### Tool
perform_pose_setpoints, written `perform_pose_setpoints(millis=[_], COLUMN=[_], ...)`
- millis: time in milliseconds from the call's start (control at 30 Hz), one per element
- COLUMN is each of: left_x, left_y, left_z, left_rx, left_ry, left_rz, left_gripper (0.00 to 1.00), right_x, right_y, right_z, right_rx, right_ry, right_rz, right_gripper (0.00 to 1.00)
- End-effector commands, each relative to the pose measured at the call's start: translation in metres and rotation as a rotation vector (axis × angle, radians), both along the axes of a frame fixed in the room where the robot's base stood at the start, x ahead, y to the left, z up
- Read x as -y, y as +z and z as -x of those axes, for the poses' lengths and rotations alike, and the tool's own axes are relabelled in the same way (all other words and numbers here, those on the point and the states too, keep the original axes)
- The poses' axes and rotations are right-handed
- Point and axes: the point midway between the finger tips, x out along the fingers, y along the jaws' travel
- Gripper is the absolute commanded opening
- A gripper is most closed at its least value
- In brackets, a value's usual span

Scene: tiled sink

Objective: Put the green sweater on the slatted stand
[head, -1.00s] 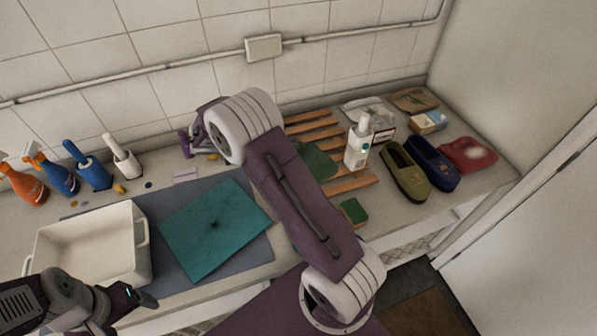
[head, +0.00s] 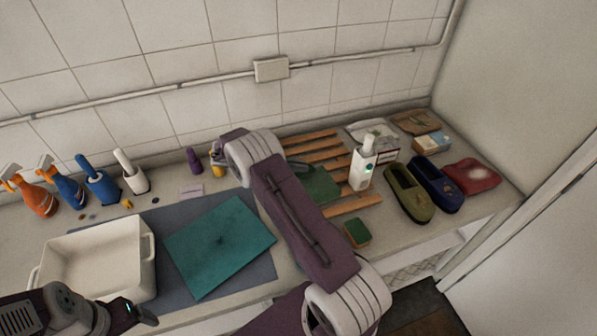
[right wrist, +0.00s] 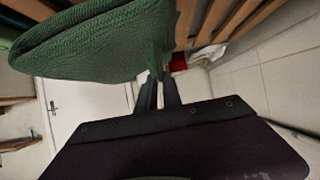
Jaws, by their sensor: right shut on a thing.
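The green sweater (head: 320,187) is a folded dark green bundle over the middle of the slatted wooden stand (head: 312,142) in the head view. My right arm partly covers it. In the right wrist view the knitted sweater (right wrist: 95,45) hangs at my right gripper (right wrist: 160,95), which is shut on it. Wooden slats (right wrist: 218,18) show close by. I cannot tell whether the sweater touches the slats. My left gripper (head: 145,314) is at the lower left, beside the white basin; its jaw opening is unclear.
A green sponge (head: 357,233) lies in front. A teal sheet (head: 220,247) and white basin (head: 98,262) are left. Spray bottles (head: 36,198) line the back left.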

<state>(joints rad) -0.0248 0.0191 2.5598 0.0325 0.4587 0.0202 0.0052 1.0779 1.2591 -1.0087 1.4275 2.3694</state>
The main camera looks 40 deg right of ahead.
Motion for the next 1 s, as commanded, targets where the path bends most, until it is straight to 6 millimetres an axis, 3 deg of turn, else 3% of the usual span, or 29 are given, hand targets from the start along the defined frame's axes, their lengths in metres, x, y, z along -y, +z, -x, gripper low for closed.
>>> perform_pose_setpoints(millis=[200,433,867,900,933,1000], left_x=[0.000,0.000,0.000,0.000,0.000,0.000], left_y=[0.003,0.016,0.008,0.009,0.010,0.010], left_z=[0.000,0.000,0.000,0.000,0.000,0.000], left_rx=[0.000,0.000,0.000,0.000,0.000,0.000], left_ry=[0.000,0.000,0.000,0.000,0.000,0.000], left_rz=[0.000,0.000,0.000,0.000,0.000,0.000], left_gripper=[0.80,0.80,0.80,0.80,0.80,0.80], right_x=[0.002,0.001,0.001,0.001,0.001,0.001], right_y=[-0.006,-0.040,-0.048,-0.047,-0.047,-0.047], right_z=[-0.005,-0.005,-0.005,-0.005,-0.005,-0.005], right_rx=[-0.001,-0.002,0.001,0.002,0.002,0.002], right_ry=[0.000,0.001,0.000,0.000,0.000,0.000], right_rz=[0.000,-0.001,0.000,-0.001,-0.001,-0.001], right_gripper=[0.00,0.00,0.00,0.18,0.26,0.31])
